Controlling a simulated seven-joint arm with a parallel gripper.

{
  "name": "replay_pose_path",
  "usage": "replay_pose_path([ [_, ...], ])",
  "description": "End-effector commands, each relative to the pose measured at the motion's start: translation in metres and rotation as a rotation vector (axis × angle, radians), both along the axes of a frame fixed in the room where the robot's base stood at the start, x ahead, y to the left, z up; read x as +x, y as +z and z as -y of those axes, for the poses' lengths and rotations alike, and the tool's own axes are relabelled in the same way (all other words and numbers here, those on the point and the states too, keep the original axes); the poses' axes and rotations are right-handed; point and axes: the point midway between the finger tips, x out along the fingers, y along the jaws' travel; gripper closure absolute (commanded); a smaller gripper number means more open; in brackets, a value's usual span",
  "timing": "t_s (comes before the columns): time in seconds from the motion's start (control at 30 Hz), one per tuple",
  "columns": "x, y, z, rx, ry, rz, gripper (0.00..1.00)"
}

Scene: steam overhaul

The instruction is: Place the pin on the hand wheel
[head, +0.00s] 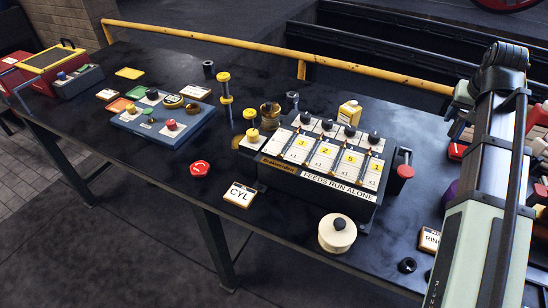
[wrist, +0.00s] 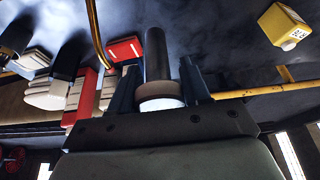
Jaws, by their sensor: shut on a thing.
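In the wrist view, my gripper (wrist: 158,90) is shut on a dark upright cylinder with a brown and white band at its base, which looks like the pin (wrist: 156,55). My gripper is not seen in the head view. I cannot tell for certain which thing is the hand wheel. A red round knob (head: 405,171) sits at the right side of the labelled feed box, and a cream disc with a black knob (head: 337,233) lies in front of that box. The gripper's distance to either is unclear.
The feed box (head: 310,187) with several knobs stands mid-table. A blue panel (head: 163,125) with coloured buttons and a red round piece (head: 200,168) lie left of it. A yellow block (head: 349,112) stands behind the box. A yellow rail (head: 220,41) runs along the back. The table's left front is clear.

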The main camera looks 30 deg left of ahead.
Motion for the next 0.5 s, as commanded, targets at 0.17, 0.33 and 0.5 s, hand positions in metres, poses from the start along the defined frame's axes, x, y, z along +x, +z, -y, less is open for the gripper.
replay_pose_path([
  [0.17,0.002,0.014,-0.019,0.000,0.026,0.000,1.00],
  [0.33,0.004,0.014,-0.055,0.000,0.075,0.001,1.00],
  [0.5,0.003,0.015,-0.103,0.001,0.139,0.001,1.00],
])
